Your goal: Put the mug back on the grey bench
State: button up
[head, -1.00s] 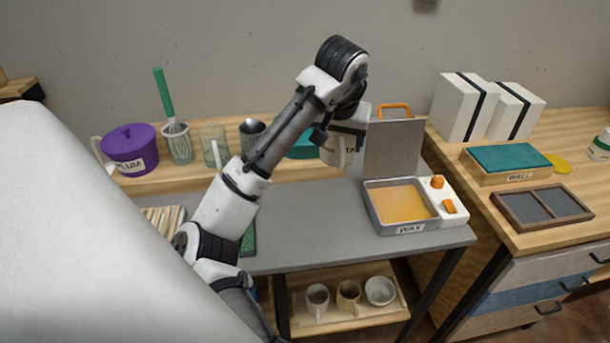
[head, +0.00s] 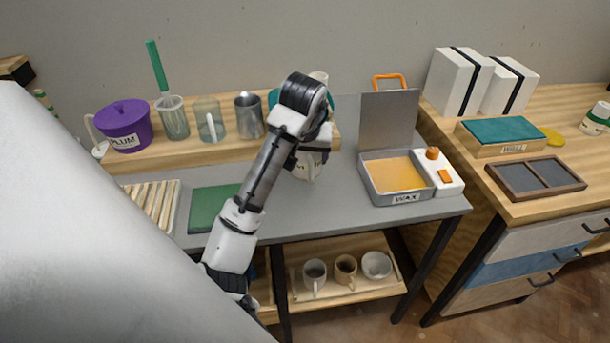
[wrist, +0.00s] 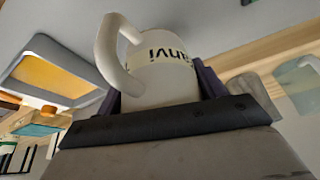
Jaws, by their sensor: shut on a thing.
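The mug (head: 303,168) is pale, with a handle and a band of dark lettering. My gripper (head: 312,146) is shut on it and partly hides it in the head view. In the wrist view the mug (wrist: 165,80) sits between the purple fingers of my gripper (wrist: 160,92), its handle toward the upper left. The mug is over the grey bench (head: 340,203), left of the wax tray and in front of the wooden shelf. I cannot tell whether its base touches the bench.
The wax tray (head: 402,197) with its raised lid stands at the right. A green mat (head: 208,212) and a ribbed rack (head: 150,205) lie at the left. The wooden shelf (head: 185,154) behind holds a purple pot (head: 124,130) and several vessels. Bare bench lies between mat and wax tray.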

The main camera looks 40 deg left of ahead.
aim_at(305, 175)
jog(key=shift+f+p, duration=0.3)
jog(key=shift+f, duration=2.7)
jog(key=shift+f, duration=0.1)
jog(key=shift+f, duration=0.15)
jog(key=o, duration=1.3)
jog(key=shift+c, duration=0.2)
